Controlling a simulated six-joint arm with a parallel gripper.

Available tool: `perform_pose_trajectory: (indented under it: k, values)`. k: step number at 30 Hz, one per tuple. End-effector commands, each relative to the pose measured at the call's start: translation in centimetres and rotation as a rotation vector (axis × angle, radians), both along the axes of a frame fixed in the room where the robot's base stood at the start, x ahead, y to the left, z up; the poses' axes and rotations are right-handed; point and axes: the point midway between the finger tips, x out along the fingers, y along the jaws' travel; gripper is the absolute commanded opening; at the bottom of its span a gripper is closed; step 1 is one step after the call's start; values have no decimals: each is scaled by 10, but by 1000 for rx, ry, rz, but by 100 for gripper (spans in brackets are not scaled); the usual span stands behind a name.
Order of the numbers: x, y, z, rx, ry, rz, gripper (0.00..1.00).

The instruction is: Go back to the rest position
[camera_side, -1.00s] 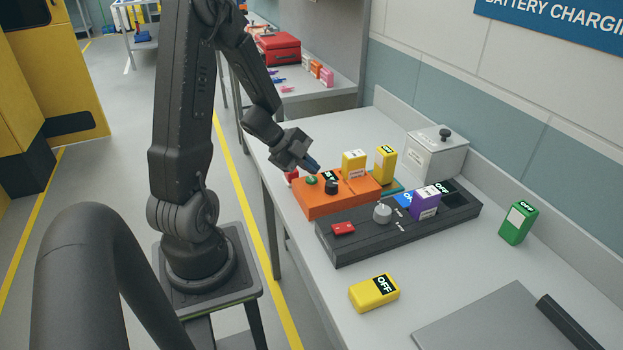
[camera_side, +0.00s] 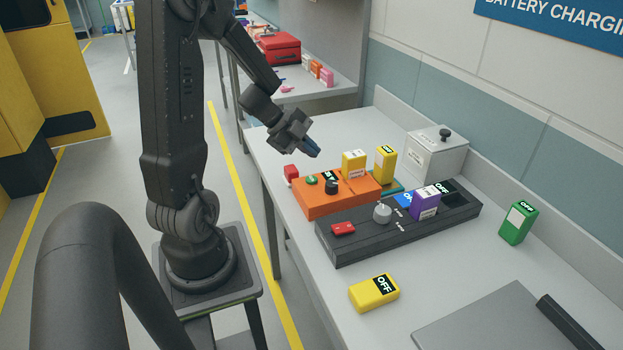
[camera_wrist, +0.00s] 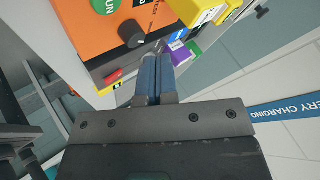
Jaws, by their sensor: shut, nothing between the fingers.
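My gripper (camera_side: 313,150) is shut and empty, with its blue fingertips together. It hangs in the air above the back left end of the orange unit (camera_side: 312,206), apart from it. The orange unit has a green button (camera_side: 311,179), a black knob (camera_side: 331,187) and a yellow block (camera_side: 354,163) standing in it. In the wrist view my shut fingers (camera_wrist: 154,70) point toward the orange unit (camera_wrist: 90,40), its black knob (camera_wrist: 131,33) and the yellow block (camera_wrist: 195,10).
A dark grey unit (camera_side: 350,252) in front bears a purple block (camera_side: 424,203), a grey knob and a red switch. Another yellow block (camera_side: 385,163) stands behind. A yellow block (camera_side: 372,293) lies in front, and a green block (camera_side: 518,222) stands right. A grey box (camera_side: 436,155) stands near the wall.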

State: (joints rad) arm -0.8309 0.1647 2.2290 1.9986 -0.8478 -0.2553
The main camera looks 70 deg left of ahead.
Motion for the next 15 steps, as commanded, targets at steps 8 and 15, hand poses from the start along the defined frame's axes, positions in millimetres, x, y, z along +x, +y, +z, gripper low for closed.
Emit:
perform_pose_trajectory:
  k: [8,15]
  values:
    - [0,0,0,0,0,0,0]
    - [20,-4,17,59,-67,85,0]
